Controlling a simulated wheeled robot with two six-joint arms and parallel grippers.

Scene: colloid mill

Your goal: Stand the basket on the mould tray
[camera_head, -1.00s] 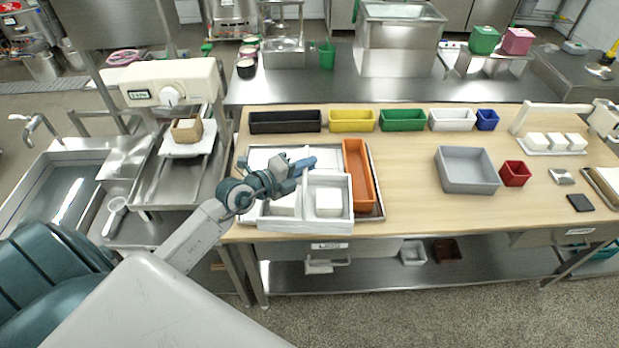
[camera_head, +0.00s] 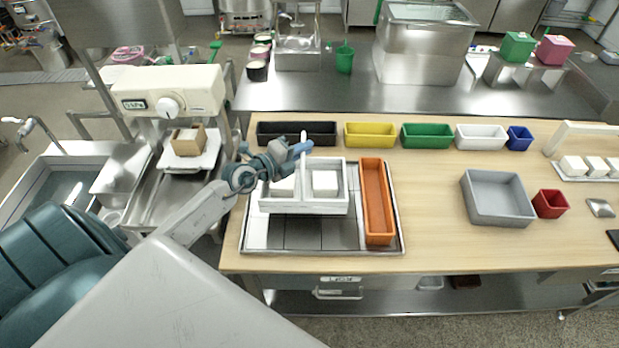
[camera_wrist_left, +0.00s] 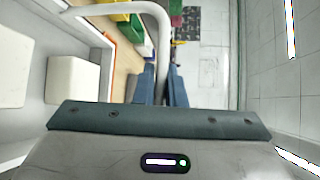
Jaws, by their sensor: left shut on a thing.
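The white basket (camera_head: 303,209) has two compartments, an upright handle and a white block in each compartment. My left gripper (camera_head: 303,149) is shut on the top of its handle. In the left wrist view, the handle (camera_wrist_left: 163,40) passes between the blue fingers (camera_wrist_left: 160,88). The basket is upright over the back left part of a metal tray with grey panels (camera_head: 320,236), which I take for the mould tray. I cannot tell whether the basket's base touches it. The basket hides the tray's back part. My right gripper is out of view.
An orange bin (camera_head: 378,205) stands on the tray's right side, close to the basket. Black (camera_head: 296,139), yellow (camera_head: 370,138) and green (camera_head: 427,138) bins line the table's back. A grey bin (camera_head: 497,200) stands to the right. The tray's front part is bare.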

